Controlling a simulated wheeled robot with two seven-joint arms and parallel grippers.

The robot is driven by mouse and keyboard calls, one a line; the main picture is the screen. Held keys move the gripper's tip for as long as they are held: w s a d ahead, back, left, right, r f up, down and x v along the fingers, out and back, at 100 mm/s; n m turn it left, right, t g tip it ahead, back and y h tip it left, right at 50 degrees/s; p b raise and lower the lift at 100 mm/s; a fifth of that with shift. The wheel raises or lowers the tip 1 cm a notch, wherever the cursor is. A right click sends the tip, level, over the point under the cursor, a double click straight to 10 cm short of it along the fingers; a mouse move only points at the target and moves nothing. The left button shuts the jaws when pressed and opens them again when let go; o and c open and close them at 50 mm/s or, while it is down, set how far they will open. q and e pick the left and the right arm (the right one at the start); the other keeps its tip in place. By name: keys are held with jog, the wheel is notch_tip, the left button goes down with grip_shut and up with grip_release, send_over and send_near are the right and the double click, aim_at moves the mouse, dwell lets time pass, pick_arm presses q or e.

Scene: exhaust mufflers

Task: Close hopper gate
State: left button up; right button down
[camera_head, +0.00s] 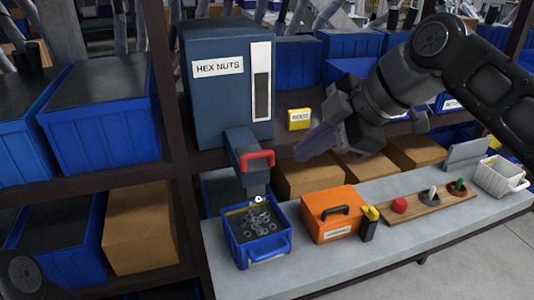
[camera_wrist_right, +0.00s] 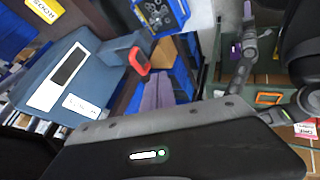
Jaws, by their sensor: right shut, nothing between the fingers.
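The blue-grey hopper (camera_head: 225,85), labelled HEX NUTS, stands on the shelf; it also shows tilted in the wrist view (camera_wrist_right: 85,65). Its spout (camera_head: 240,142) carries the gate's red handle (camera_head: 257,160), also visible in the wrist view (camera_wrist_right: 139,61). I cannot tell the gate plate's position. A blue bin (camera_head: 258,252) under the spout holds several nuts (camera_head: 258,220); a pale one shows near its back rim. My right gripper (camera_head: 303,148) is shut and empty, right of the red handle and apart from it. Its fingers show in the wrist view (camera_wrist_right: 158,95). My left gripper is out of view.
An orange case (camera_head: 330,212) stands right of the bin on the grey bench (camera_head: 345,258). Beyond it are a wooden board (camera_head: 425,206) with several coloured pieces and a white basket (camera_head: 500,177). A yellow box (camera_head: 299,119) sits behind my right gripper. Dark shelf posts flank the hopper.

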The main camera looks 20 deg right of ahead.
aim_at(261, 153)
jog(key=shift+f, duration=0.1)
jog(key=w+a+f, duration=0.1)
jog(key=w+f, duration=0.1)
jog(key=w, duration=0.1)
jog(key=w+a+f+p, duration=0.1)
jog(key=w+a+f, duration=0.1)
jog(key=w, duration=0.1)
jog(key=w+a+f+p, duration=0.1)
jog(key=w+f, duration=0.1)
jog(key=shift+w+a+f, duration=0.25)
jog(key=shift+w+f, duration=0.15)
jog(key=shift+w+a, duration=0.1)
jog(key=shift+w, duration=1.1)
jog(key=shift+r, duration=0.1)
